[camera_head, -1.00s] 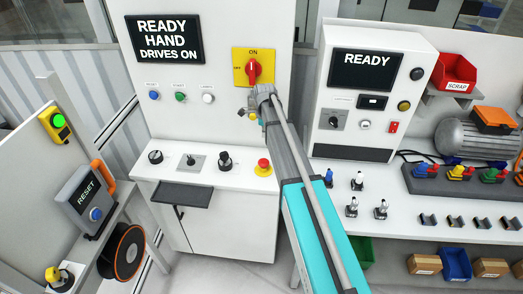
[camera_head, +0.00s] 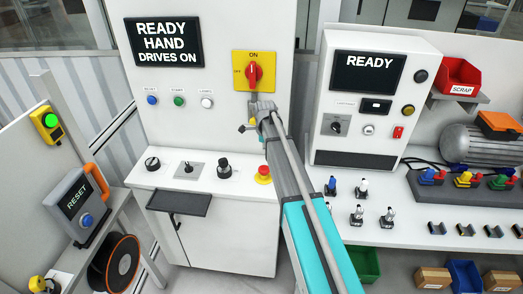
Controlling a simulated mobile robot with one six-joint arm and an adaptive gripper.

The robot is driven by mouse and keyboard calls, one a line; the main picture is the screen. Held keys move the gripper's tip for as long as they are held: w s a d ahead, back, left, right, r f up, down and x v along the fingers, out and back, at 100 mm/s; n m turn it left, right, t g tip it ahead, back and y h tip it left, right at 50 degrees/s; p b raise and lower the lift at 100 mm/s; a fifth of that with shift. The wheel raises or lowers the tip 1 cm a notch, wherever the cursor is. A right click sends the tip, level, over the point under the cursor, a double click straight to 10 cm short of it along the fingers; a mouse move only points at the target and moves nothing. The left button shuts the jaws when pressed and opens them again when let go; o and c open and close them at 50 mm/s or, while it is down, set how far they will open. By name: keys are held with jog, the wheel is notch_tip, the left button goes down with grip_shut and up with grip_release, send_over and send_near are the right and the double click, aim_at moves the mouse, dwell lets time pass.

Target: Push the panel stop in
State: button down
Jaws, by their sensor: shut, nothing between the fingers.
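The panel stop, a red mushroom button on a yellow collar (camera_head: 264,175), sits at the right end of the sloping desk of the white control cabinet (camera_head: 225,240). My arm reaches up from the bottom right, passing just right of the button. My gripper (camera_head: 250,122) is shut and empty, above the button and just below the yellow plate with the red rotary switch (camera_head: 253,74). Its fingertips are small and partly hidden by the wrist. A clear gap shows between gripper and button. The button's cap is fully visible; I cannot tell how far it is pressed.
A black selector (camera_head: 224,168), a small lever plate (camera_head: 189,169) and a rotary knob (camera_head: 152,163) sit left of the stop. Blue, green and white buttons are above them. A second white cabinet (camera_head: 340,125) and bench pegs stand to the right.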

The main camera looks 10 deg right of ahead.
aim_at(264, 168)
jog(key=shift+f+b, duration=3.65)
jog(key=shift+f, duration=0.3)
jog(key=shift+f, duration=0.1)
